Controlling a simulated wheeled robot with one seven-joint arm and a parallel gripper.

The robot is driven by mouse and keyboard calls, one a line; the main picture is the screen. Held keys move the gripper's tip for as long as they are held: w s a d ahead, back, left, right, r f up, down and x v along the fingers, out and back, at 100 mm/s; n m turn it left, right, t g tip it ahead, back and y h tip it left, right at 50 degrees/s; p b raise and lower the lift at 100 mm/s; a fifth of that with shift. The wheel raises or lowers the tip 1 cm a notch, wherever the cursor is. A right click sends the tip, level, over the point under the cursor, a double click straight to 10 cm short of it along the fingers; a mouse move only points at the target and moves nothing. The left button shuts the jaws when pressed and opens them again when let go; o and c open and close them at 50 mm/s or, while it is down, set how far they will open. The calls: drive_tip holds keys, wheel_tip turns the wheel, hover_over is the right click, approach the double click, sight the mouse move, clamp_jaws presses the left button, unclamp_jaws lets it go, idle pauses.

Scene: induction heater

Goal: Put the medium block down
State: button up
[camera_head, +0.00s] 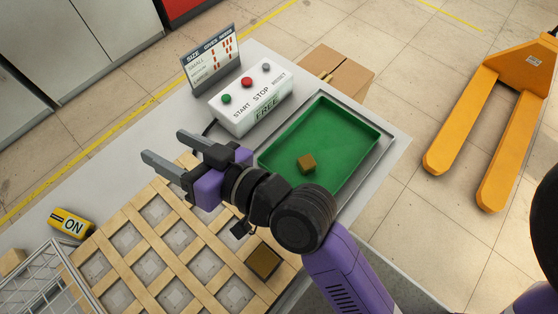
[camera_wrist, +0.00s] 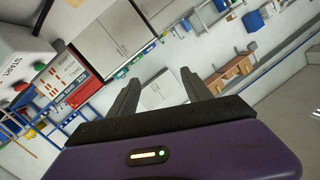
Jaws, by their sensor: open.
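My gripper (camera_head: 163,145) is open and empty, held above the far edge of the wooden lattice. In the wrist view its two fingers (camera_wrist: 160,76) stand apart with nothing between them. One brown block (camera_head: 307,163) sits in the green tray (camera_head: 345,118), towards its near left side. Another brown block (camera_head: 263,261) sits in a cell of the wooden lattice (camera_head: 163,228), near its right edge below my arm. I cannot tell for sure which is the medium block. No block shows in the wrist view. My arm hides part of the tray's near edge and of the lattice.
A white control box (camera_head: 250,98) with START, STOP and RESET buttons stands behind the lattice, with a size sign (camera_head: 211,60) behind it. A cardboard box (camera_head: 338,72) and an orange pallet jack (camera_head: 500,90) stand beyond the table.

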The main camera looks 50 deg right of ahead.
drive_tip(key=s+d+f+m+g+h, duration=0.1)
drive_tip(key=s+d+f+h, duration=0.2)
drive_tip(key=s, duration=0.4)
drive_tip(key=s+d+f+h, duration=0.1)
drive_tip(key=s+d+f, duration=0.1)
drive_tip(key=s+f, duration=0.45)
drive_tip(key=s+d+r+n, duration=0.2)
drive_tip(key=s+d, duration=0.4)
drive_tip(key=s, duration=0.7)
drive_tip(key=shift+d+r+n+y, duration=0.2)
drive_tip(key=shift+d+n+y, duration=0.1)
drive_tip(key=shift+n, duration=0.5)
drive_tip(key=shift+s, duration=0.1)
